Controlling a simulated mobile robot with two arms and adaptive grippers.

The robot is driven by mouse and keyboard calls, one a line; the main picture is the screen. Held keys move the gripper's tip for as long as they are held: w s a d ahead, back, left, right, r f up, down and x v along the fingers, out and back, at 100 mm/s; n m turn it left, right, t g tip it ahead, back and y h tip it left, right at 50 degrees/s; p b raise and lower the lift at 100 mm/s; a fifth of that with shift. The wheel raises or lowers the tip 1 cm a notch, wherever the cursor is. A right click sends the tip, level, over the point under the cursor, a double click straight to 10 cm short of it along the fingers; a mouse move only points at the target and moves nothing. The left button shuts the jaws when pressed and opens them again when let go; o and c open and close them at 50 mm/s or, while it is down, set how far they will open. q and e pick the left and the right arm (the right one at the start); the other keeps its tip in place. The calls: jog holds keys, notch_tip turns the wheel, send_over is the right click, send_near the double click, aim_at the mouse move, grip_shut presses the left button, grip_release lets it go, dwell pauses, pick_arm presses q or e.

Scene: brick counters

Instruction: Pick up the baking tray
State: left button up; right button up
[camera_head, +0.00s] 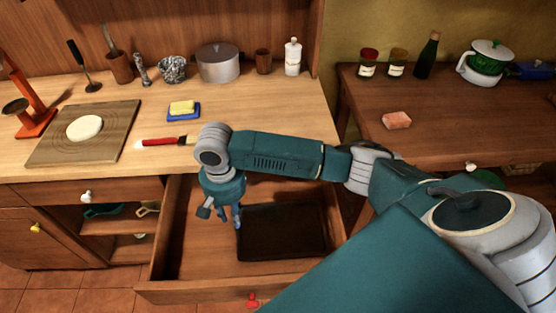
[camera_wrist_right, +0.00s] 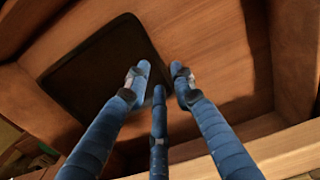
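The baking tray (camera_head: 285,228) is a flat, dark, rectangular tray lying in the right part of an open wooden drawer (camera_head: 190,262). In the right wrist view the tray (camera_wrist_right: 92,72) lies at the upper left, partly behind a finger. My right gripper (camera_head: 230,217) points down into the drawer by the tray's left edge. In the wrist view its blue fingers (camera_wrist_right: 158,79) are apart with nothing held between them. One fingertip overlaps the tray's edge in that view; I cannot tell whether it touches. My left gripper is not in view.
The counter above holds a cutting board (camera_head: 50,148) with dough, a red-handled brush (camera_head: 165,142), butter on a blue dish (camera_head: 184,115) and a pot (camera_head: 218,64). The drawer's left part is bare. A darker counter (camera_head: 440,125) stands at right.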

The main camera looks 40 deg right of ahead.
aim_at(240, 231)
jog(key=f, duration=0.3)
jog(key=shift+s+f, duration=0.15)
jog(key=shift+s, duration=0.2)
jog(key=shift+w+d+f+p, duration=0.1)
jog(key=shift+d+f+p, duration=0.05)
jog(key=shift+f, duration=0.8)
jog(key=shift+d+f+p, duration=0.2)
jog(key=shift+f, duration=0.75)
jog(key=shift+w+d+f+p, duration=0.1)
jog(key=shift+d+f+p, duration=0.05)
jog(key=shift+f, duration=0.8)
jog(key=shift+c, duration=0.3)
grip_shut()
